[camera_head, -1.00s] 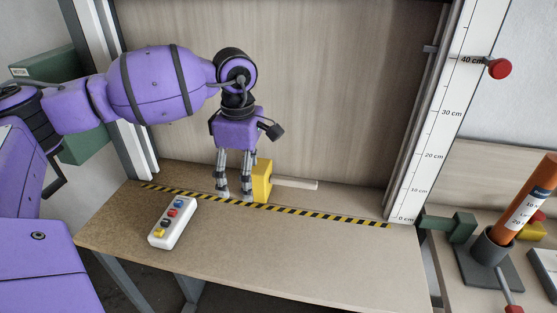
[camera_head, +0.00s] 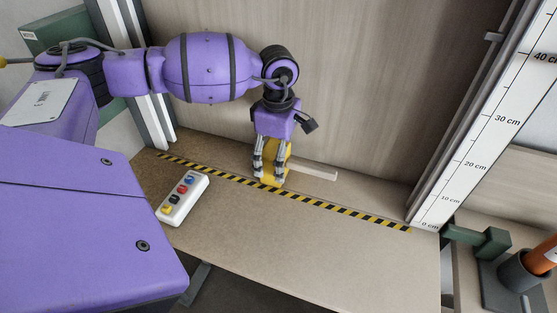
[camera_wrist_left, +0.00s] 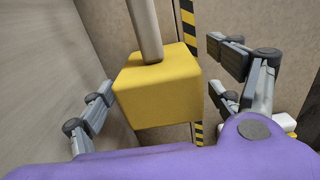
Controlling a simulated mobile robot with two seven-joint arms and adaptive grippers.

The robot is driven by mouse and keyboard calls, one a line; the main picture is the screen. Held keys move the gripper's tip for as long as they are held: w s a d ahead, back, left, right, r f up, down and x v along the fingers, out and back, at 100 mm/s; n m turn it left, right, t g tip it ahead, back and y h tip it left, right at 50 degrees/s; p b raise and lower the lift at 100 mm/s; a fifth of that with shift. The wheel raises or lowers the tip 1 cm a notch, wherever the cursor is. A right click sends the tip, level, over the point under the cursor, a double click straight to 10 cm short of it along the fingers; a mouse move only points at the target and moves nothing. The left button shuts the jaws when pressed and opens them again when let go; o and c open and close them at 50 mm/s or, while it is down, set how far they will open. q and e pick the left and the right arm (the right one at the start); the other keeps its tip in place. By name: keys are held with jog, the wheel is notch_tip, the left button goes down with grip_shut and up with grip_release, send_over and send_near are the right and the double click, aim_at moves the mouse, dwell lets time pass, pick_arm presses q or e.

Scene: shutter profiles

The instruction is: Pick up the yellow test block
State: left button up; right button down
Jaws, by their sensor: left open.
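The yellow test block (camera_head: 275,158) stands on the workbench at the striped line, partly hidden by my fingers in the head view. My left gripper (camera_head: 269,178) points down with its fingers around the block. In the left wrist view the yellow block (camera_wrist_left: 158,92) sits between the two open fingers of my left gripper (camera_wrist_left: 160,78). Gaps show on both sides of it, so it does not look clamped. A pale bar (camera_wrist_left: 144,30) runs from the block; in the head view it extends to the right. My right gripper is not in view.
A white button box (camera_head: 183,198) lies front left of the block. A black-and-yellow striped line (camera_head: 330,204) crosses the bench. A wooden panel (camera_head: 380,80) rises behind, with a scale (camera_head: 490,130) at right. The bench front (camera_head: 320,250) is clear.

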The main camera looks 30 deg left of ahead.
pick_arm(q)
jog(key=shift+f, duration=0.45)
jog(key=shift+c, duration=0.6)
jog(key=shift+r, duration=0.1)
jog(key=c, duration=1.3)
